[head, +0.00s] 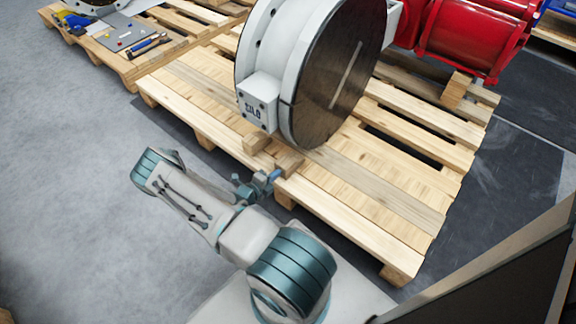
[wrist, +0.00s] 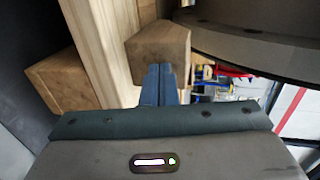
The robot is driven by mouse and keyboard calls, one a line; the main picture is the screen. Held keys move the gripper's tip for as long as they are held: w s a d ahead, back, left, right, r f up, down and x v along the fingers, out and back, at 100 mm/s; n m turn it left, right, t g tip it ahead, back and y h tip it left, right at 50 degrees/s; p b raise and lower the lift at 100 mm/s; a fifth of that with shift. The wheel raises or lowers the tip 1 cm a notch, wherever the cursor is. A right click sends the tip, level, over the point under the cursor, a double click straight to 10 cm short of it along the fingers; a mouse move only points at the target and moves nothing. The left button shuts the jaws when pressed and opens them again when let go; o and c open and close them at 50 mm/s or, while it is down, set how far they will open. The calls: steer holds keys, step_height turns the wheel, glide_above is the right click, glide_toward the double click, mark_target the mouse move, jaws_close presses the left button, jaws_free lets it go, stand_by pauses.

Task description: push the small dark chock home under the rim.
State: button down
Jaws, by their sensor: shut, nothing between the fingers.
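The small dark chock (head: 290,163) is a brown wooden block on the pallet, by the lower edge of the big round valve. In the wrist view the chock (wrist: 160,48) stands straight ahead of my fingertips, with the curved rim (wrist: 250,42) above and to its right. The rim (head: 287,122) also shows in the head view. My gripper (head: 275,175) is shut and empty at the near side of the chock. In the wrist view its blue fingertips (wrist: 158,72) overlap the chock's lower face; I cannot tell whether they touch. The chock's far side is hidden.
The slatted wooden pallet (head: 390,205) carries the valve and a red actuator (head: 470,35). Another pallet with tools (head: 150,45) stands at upper left. Grey floor (head: 70,190) is clear at left.

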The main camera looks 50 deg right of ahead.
mark_target(296, 156)
steer(key=shift+d, duration=0.35)
steer(key=shift+d+r+b+x, duration=0.1)
steer(key=shift+r+b+x, duration=0.2)
steer(key=shift+x, duration=1)
steer(key=shift+d+r+b+x, duration=0.15)
steer(key=shift+r+x, duration=0.2)
steer(key=shift+x, duration=1)
steer(key=shift+r+b+x, duration=0.25)
steer(key=shift+r+x, duration=0.05)
steer(key=shift+x, duration=1)
steer(key=a+p, duration=0.1)
steer(key=a, duration=0.9)
steer(key=shift+s, duration=0.3)
steer(key=shift+p, duration=0.3)
